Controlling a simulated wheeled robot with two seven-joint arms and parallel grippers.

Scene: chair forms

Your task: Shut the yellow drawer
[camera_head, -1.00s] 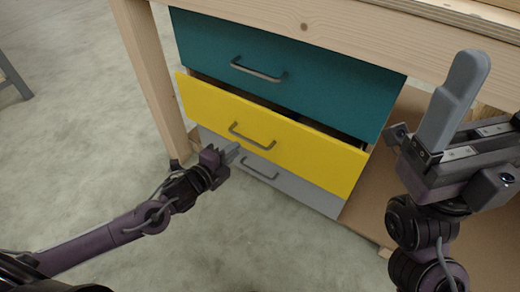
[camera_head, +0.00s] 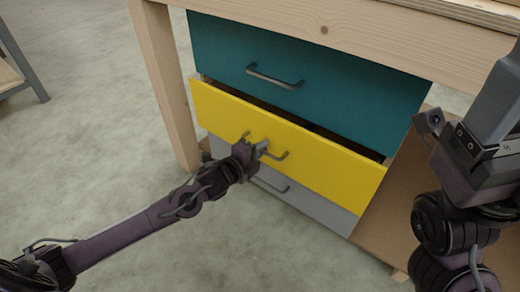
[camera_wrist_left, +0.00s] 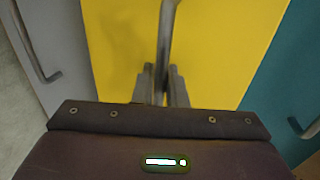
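The yellow drawer (camera_head: 330,167) is the middle one of three and stands partly open, with a dark gap behind its top edge. It also shows in the left wrist view (camera_wrist_left: 225,45). My left gripper (camera_head: 262,148) is at its front, covering part of the grey bar handle (camera_head: 280,156). In the left wrist view the handle (camera_wrist_left: 166,40) runs between the two close-set fingers (camera_wrist_left: 161,86), which appear shut on it. My right gripper (camera_head: 495,110) is raised at the right edge, away from the drawers and partly cut off, so its opening is unclear.
A teal drawer (camera_head: 350,85) is above and a grey drawer (camera_head: 325,207) below. The wooden bench leg (camera_head: 165,95) stands just left of them. A shelf unit (camera_head: 22,75) is at the far left. The floor (camera_head: 90,140) in front is clear.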

